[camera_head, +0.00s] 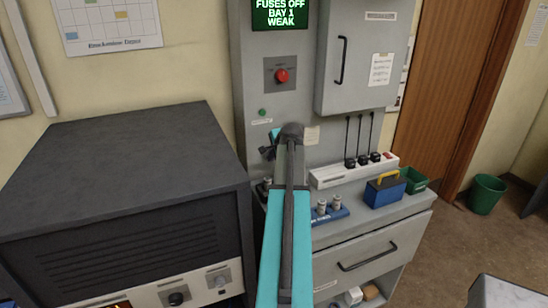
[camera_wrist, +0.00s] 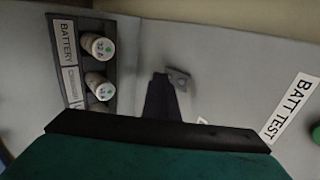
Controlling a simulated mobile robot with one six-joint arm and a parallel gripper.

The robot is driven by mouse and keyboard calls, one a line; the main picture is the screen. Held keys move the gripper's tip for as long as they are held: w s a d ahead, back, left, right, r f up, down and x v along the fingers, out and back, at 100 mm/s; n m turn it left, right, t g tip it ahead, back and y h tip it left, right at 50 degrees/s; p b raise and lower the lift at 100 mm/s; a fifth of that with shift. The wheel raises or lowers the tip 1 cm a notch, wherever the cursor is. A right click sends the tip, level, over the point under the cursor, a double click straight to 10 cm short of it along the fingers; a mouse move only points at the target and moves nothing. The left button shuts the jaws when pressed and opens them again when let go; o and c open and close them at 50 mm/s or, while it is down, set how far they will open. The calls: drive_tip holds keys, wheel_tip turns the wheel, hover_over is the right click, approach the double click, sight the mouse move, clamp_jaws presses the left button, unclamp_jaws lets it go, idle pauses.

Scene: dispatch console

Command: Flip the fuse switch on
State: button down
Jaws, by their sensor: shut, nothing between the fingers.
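The screen (camera_head: 281,14) on the grey console reads "FUSES OFF BAY 1 WEAK". No switch in view carries a readable fuse label. A red knob (camera_head: 282,76) sits on a darker square plate below the screen. My gripper (camera_head: 266,152) is low at the console's front, left of my arm and partly hidden by it. In the wrist view my gripper (camera_wrist: 164,88) shows as shut dark fingers, empty, in front of the grey panel. A small grey plate (camera_wrist: 180,76) with a dark detail lies just beside the fingertips, partly covered; I cannot tell whether they touch.
A "BATT TEST" label (camera_wrist: 291,108) and green button (camera_wrist: 317,133) are at the right. Batteries (camera_wrist: 98,46) stand in a holder at the left. A closed cabinet (camera_head: 362,60), power strip (camera_head: 352,171), blue box (camera_head: 384,191) and large dark unit (camera_head: 120,190) flank my arm.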

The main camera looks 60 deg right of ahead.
drive_tip(key=shift+w+d, duration=0.3)
drive_tip(key=shift+w, duration=0.15)
drive_tip(key=shift+s+f, duration=0.1)
